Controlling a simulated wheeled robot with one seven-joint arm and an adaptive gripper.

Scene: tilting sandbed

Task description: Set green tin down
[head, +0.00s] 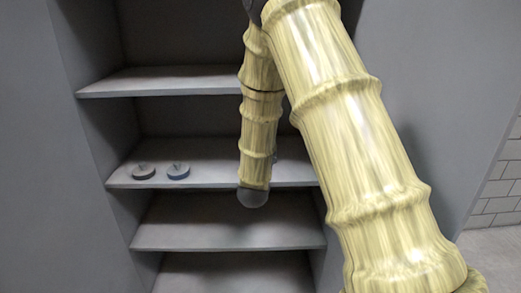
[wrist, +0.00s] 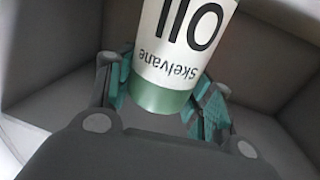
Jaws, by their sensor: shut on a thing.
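The green tin (wrist: 180,50) is in the wrist view, white with dark lettering and a green band at the end nearest the camera. My gripper (wrist: 163,92) is shut on it, with a teal-padded finger on each side of the green band. The tin's far end is cut off by the top of the picture. In the head view my arm hides the tin and the gripper. I cannot tell whether the tin touches a surface.
A grey shelf unit (head: 205,82) with several levels fills the head view. Two small dark discs with knobs, a left one (head: 144,170) and a right one (head: 178,171), sit on the middle shelf's left. The lower shelf (head: 225,238) looks bare. Grey walls surround the tin in the wrist view.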

